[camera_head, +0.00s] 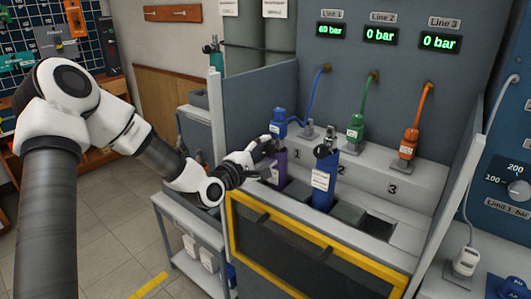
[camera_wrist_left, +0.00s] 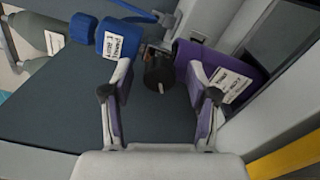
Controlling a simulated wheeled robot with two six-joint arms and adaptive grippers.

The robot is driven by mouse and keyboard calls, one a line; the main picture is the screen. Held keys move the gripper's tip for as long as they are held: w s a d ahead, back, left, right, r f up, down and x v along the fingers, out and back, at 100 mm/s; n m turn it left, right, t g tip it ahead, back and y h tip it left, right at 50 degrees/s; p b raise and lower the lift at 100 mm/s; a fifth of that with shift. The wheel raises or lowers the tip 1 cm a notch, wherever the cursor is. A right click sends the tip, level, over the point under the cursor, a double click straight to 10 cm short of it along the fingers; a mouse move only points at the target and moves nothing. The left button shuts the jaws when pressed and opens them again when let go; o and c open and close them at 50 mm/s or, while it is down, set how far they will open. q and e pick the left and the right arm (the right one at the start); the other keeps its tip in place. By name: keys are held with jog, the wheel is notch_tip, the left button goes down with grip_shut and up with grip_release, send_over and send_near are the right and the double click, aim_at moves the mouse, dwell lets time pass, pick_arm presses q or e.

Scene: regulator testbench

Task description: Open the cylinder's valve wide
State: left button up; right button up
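The purple cylinder (camera_head: 281,166) stands in slot 1, with a blue regulator (camera_head: 278,122) at its top. In the left wrist view, the purple cylinder (camera_wrist_left: 228,66) lies to the right, with a black valve knob (camera_wrist_left: 158,70) on its end. The blue regulator (camera_wrist_left: 118,38) shows to the left of the knob. My left gripper (camera_head: 266,157) is beside the cylinder's top and partly hides it. In the wrist view, its fingers (camera_wrist_left: 160,92) are spread, with the knob between and just ahead of the tips. I cannot tell contact. My right gripper is not in view.
A blue cylinder (camera_head: 322,186) stands in slot 2; slot 3 (camera_head: 380,227) looks empty. Green (camera_head: 355,130) and orange (camera_head: 408,143) regulators rest behind. The Line 1 display (camera_head: 331,31) reads 60 bar; the others read 0. A yellow-framed panel (camera_head: 300,245) fronts the bench.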

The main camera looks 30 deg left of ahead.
pick_arm(q)
jog(key=s, duration=0.7)
jog(key=shift+s+a, duration=0.25)
jog(key=shift+a, duration=0.05)
dwell(0.4)
